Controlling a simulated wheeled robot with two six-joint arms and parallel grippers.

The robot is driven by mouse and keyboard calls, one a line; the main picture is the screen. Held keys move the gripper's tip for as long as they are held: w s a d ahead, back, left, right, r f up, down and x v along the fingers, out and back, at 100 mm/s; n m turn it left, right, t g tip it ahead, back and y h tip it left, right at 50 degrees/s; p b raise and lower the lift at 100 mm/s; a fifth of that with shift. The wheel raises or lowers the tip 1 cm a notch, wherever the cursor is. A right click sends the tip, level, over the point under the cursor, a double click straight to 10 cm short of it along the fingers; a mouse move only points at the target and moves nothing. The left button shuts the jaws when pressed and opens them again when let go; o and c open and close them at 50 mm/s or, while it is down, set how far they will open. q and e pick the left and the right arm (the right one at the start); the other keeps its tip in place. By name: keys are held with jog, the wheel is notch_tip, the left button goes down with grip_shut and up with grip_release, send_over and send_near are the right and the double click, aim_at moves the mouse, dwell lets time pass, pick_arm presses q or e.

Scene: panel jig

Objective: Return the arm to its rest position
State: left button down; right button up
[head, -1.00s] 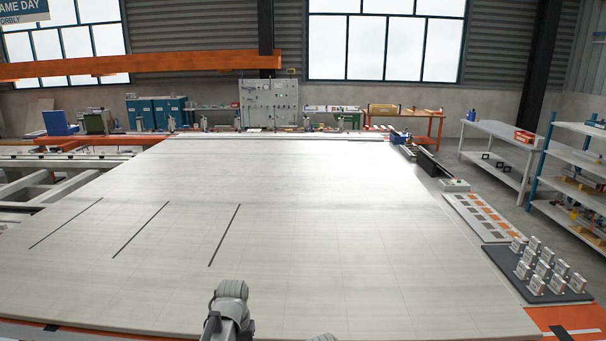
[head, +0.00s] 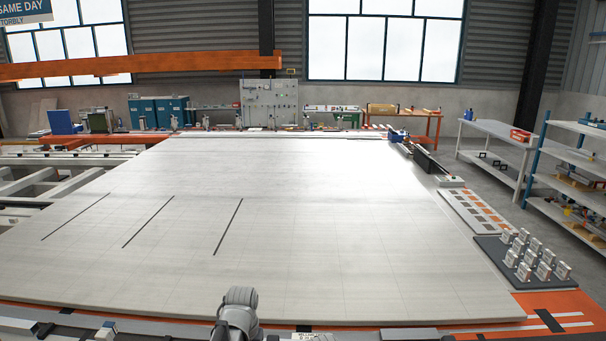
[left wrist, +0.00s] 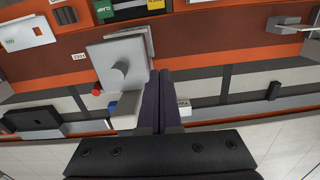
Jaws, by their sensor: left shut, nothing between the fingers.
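My left gripper (left wrist: 169,102) shows in the left wrist view, its two dark fingers pressed together with nothing between them. It is over an orange-red surface, beside a grey plate-like fixture (left wrist: 120,68) with a round knob. I cannot tell whether it touches the fixture. In the head view a grey arm joint of mine rises at the bottom edge, in front of the large pale panel (head: 300,230); no gripper shows there. My right gripper is not in view.
The panel has three dark lines at left and bare room elsewhere. A dark mat (head: 497,250) with several small metal blocks lies at its right. An orange strip (head: 560,305) borders the near right. In the wrist view, a black box (left wrist: 40,120) lies at left.

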pick_arm(q)
jog(key=s+d+m+y, duration=0.15)
jog(key=s+d, duration=0.25)
jog(key=s, duration=0.4)
jog(key=s+d+m+h, duration=0.1)
jog(key=s+d+m, duration=0.1)
jog(key=s+d, duration=0.35)
notch_tip(320, 180, down, 10)
jog(key=a+b, duration=0.1)
jog(key=b, duration=0.9)
jog(key=shift+s+a+n, duration=0.2)
jog(key=shift+s+n, duration=0.1)
jog(key=shift+n, duration=0.05)
jog(key=shift+r+y, duration=0.1)
jog(key=shift+y, duration=0.15)
